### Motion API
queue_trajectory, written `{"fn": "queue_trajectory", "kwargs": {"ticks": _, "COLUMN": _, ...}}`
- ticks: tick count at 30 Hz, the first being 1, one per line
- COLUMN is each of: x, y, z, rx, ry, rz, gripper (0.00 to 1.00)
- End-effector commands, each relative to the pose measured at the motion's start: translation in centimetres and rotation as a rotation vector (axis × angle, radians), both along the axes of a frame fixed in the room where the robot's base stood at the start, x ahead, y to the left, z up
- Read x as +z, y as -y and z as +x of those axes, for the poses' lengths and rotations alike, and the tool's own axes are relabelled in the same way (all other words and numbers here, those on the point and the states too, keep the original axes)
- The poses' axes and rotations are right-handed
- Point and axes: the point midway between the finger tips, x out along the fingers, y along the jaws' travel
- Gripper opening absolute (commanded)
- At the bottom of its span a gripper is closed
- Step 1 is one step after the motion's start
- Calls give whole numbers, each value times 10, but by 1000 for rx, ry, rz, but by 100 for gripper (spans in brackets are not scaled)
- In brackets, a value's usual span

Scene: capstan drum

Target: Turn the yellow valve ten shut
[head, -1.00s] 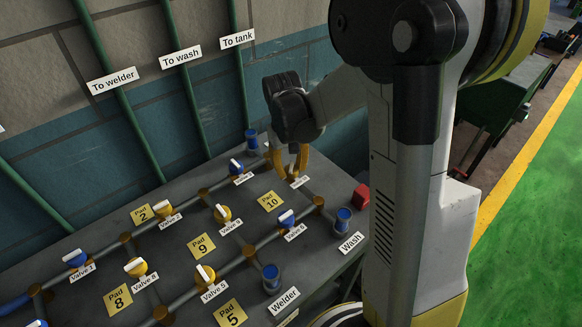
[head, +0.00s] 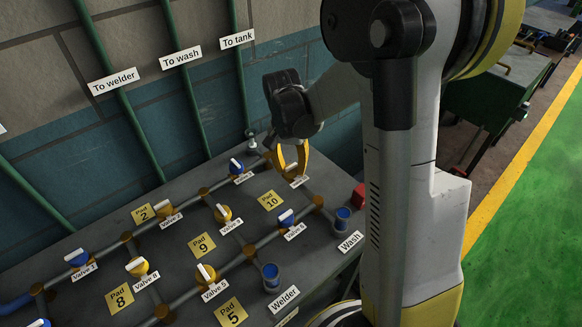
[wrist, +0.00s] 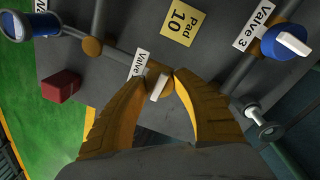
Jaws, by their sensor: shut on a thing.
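A yellow valve with a white handle (wrist: 159,86) stands on the pipe beside the yellow Pad 10 plate (wrist: 183,24). In the wrist view its handle points roughly across the pipe. My gripper (wrist: 162,74) has its two yellow fingers shut on this valve, one on each side, with the fingertips close together. In the head view my gripper (head: 291,172) hangs at the far right of the bench and largely hides the valve. The valve's label (wrist: 138,66) reads "Valve", but its number is covered by a finger.
Valve 3 (wrist: 287,43), blue with a white handle, sits near the right finger. A grey upright fitting (wrist: 264,131) stands behind that finger. A red block (wrist: 62,86) and the blue-topped Wash outlet (head: 342,219) are to the other side. Several other valves spread left across the bench.

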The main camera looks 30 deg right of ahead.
Motion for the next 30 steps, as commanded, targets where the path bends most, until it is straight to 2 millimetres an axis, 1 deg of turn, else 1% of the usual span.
{"fn": "queue_trajectory", "kwargs": {"ticks": 16, "x": 0, "y": 0, "z": 1, "rx": -23, "ry": 3, "rz": 0, "gripper": 3}}
{"fn": "queue_trajectory", "kwargs": {"ticks": 17, "x": 0, "y": 0, "z": 1, "rx": -23, "ry": 3, "rz": 0, "gripper": 39}}
{"fn": "queue_trajectory", "kwargs": {"ticks": 18, "x": 0, "y": 0, "z": 1, "rx": -23, "ry": 3, "rz": 0, "gripper": 51}}
{"fn": "queue_trajectory", "kwargs": {"ticks": 19, "x": 0, "y": 0, "z": 1, "rx": -23, "ry": 1, "rz": 0, "gripper": 58}}
{"fn": "queue_trajectory", "kwargs": {"ticks": 27, "x": 0, "y": 0, "z": 0, "rx": -23, "ry": 1, "rz": 0, "gripper": 58}}
{"fn": "queue_trajectory", "kwargs": {"ticks": 30, "x": 5, "y": 0, "z": 0, "rx": -23, "ry": 1, "rz": 0, "gripper": 58}}
